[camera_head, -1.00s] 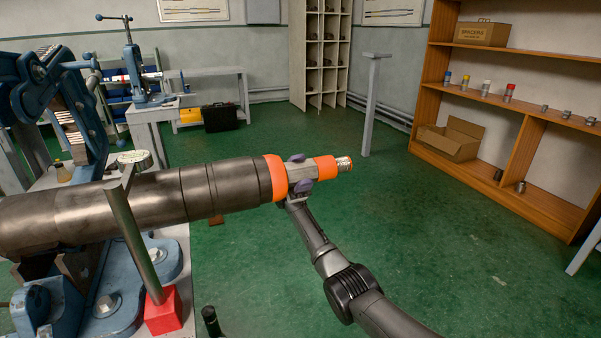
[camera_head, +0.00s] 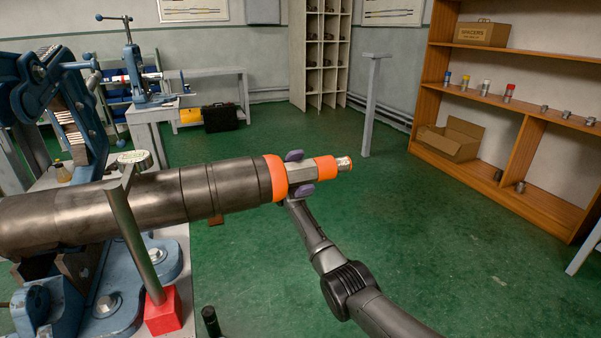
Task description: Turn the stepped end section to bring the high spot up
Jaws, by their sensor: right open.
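A long dark steel pipe (camera_head: 140,202) lies level, reaching right from the blue vise. Its stepped end section (camera_head: 302,174) is a grey faceted length between two orange bands, with a narrow silver tip. My right gripper (camera_head: 298,173) is at the faceted length, with one purple-grey pad above it and one below. The pads are open around it, and the upper one stands slightly clear. A round gauge (camera_head: 134,158) sits above the pipe by a steel post on a red base (camera_head: 163,311); its reading is too small to tell. My left gripper is out of view.
The blue vise (camera_head: 60,85) and bench fill the left side. A wooden shelf (camera_head: 525,120) with small parts stands at right, and a grey post stand (camera_head: 372,105) behind. The green floor between is clear.

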